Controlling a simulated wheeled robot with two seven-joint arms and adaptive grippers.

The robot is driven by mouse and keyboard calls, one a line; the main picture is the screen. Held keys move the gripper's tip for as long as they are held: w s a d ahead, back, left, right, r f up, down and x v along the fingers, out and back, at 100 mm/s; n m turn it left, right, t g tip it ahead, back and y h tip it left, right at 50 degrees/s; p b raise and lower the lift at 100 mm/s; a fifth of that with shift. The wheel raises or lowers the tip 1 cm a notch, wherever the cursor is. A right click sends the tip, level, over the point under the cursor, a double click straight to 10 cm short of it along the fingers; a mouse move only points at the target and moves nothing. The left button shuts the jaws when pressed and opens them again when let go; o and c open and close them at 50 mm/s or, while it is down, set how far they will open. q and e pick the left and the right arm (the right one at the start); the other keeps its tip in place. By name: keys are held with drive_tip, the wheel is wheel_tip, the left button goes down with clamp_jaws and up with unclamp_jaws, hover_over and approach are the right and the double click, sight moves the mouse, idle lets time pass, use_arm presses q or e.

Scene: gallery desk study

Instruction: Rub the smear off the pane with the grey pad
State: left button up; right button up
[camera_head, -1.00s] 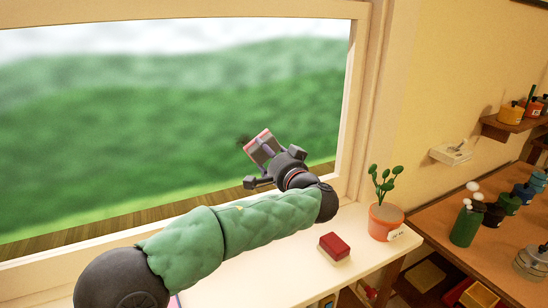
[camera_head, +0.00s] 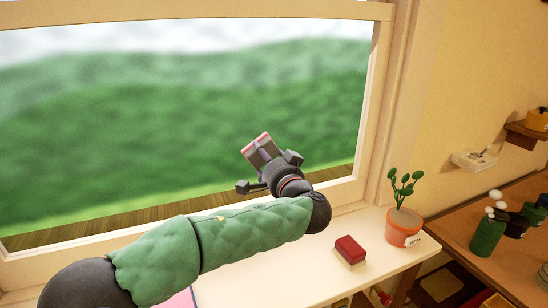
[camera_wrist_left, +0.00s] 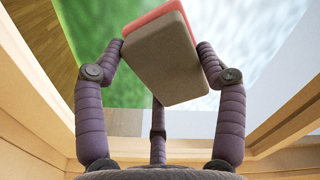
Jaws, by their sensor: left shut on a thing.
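My left gripper (camera_head: 266,160) is shut on the grey pad (camera_head: 258,153), a grey block with a pinkish-red layer along one face. In the left wrist view the pad (camera_wrist_left: 157,62) sits tilted between the fingers. In the head view the pad is in front of the lower right part of the pane (camera_head: 150,130), beyond which blurred green hills show. I cannot tell whether it touches the glass. No smear shows now; the place where a dark mark was seen earlier is behind the pad. My right gripper is not in view.
A red block (camera_head: 350,248) lies on the white sill (camera_head: 300,265). A potted plant (camera_head: 403,228) stands right of it, near the window frame (camera_head: 385,110). A wooden desk (camera_head: 520,240) with a green jar (camera_head: 487,236) is at the right. The sill between my arm and the red block is clear.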

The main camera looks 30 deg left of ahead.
use_arm(q)
drive_tip(key=shift+s+a, duration=0.55)
drive_tip(key=shift+s, duration=0.1)
drive_tip(key=shift+w+d, duration=1.2)
drive_tip(key=shift+w, duration=0.2)
drive_tip(key=shift+w+d, duration=1.15)
drive_tip(key=shift+w, duration=0.25)
drive_tip(key=shift+w+d, duration=1.2)
drive_tip(key=shift+w, duration=0.2)
drive_tip(key=shift+d, duration=0.1)
drive_tip(key=shift+s+a, duration=1.8)
drive_tip(key=shift+s, duration=0.3)
drive_tip(key=shift+s+a, duration=1.8)
drive_tip(key=shift+s, duration=0.3)
